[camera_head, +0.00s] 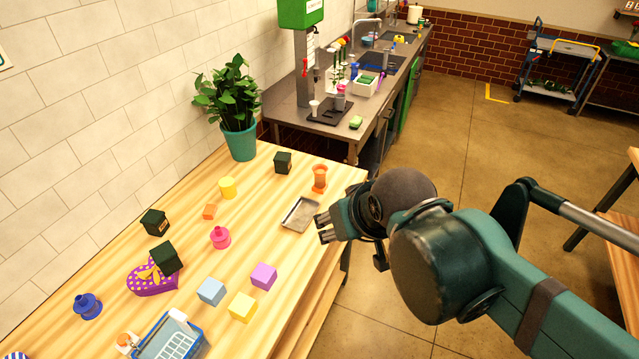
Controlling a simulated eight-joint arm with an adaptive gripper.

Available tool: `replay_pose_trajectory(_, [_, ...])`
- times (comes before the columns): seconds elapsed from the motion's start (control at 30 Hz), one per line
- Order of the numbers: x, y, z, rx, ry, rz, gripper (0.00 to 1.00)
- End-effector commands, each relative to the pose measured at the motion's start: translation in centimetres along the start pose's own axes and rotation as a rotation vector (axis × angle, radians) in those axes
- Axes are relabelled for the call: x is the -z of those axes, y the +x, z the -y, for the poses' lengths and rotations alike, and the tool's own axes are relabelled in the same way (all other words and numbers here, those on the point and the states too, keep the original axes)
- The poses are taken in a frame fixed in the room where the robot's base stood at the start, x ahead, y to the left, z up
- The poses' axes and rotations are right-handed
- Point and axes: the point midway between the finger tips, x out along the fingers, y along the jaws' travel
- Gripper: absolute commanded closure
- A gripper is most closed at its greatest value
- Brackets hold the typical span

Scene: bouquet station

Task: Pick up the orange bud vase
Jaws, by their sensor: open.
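The orange bud vase (320,178) stands upright on the wooden table near its back right edge. It is narrow in the middle and wider at top and bottom. My gripper (322,228) is open and empty, to the front of the vase and apart from it in the picture. Its fingers point left, near the right side of a grey metal tray (287,222). My arm comes in from the lower right. Nothing hides the vase.
A dark green box (283,162) stands left of the vase, and a plant in a teal pot (241,143) is farther left. Pink (220,238) and blue (87,306) vessels, several coloured blocks and a blue basket (170,340) are on the table (270,195). Space around the vase is clear.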

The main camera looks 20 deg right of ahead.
Motion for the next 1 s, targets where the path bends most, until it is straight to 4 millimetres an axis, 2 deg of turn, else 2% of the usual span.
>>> replay_pose_trajectory(0.27, [0.1,0.0,0.0,0.000,-0.003,0.001,0.56])
replay_pose_trajectory(0.47, [0.9,0.1,-0.1,-0.004,-0.040,0.010,0.56])
replay_pose_trajectory(0.67, [2.8,0.6,-0.5,-0.012,-0.134,0.033,0.56])
replay_pose_trajectory(1.0, [7.2,2.4,-1.3,-0.026,-0.359,0.092,0.56])
